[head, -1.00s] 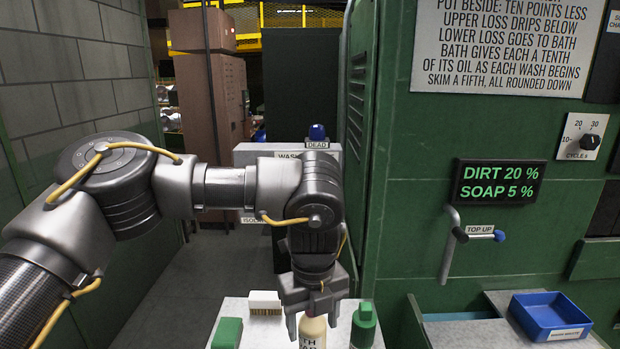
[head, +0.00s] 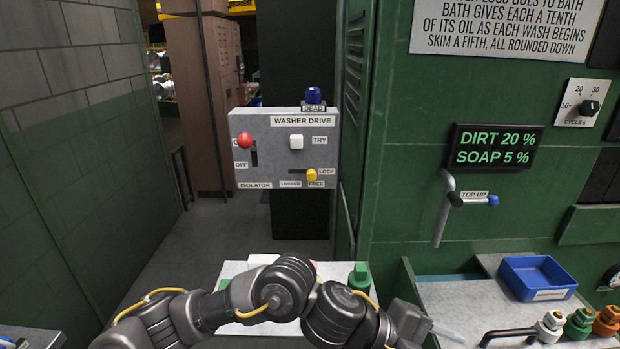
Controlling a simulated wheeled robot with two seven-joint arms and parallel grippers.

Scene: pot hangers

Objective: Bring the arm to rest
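My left arm comes in from the lower left and lies folded low across the front of the small pale table. Its end, with my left gripper (head: 422,326), points to the right near the bottom edge. The fingers are partly hidden and cut off, so I cannot tell whether they are open or shut. I see nothing clearly held. My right gripper is not in view. On the small pale table (head: 238,270) a green-capped bottle (head: 359,275) shows behind the arm. The other items there are mostly hidden.
The washer drive panel (head: 265,160), with a red knob, white button and yellow knob, stands behind the table. A green machine at right carries a display (head: 497,147) and top-up lever (head: 441,212). A blue tray (head: 538,277) and several coloured fittings (head: 579,322) sit lower right.

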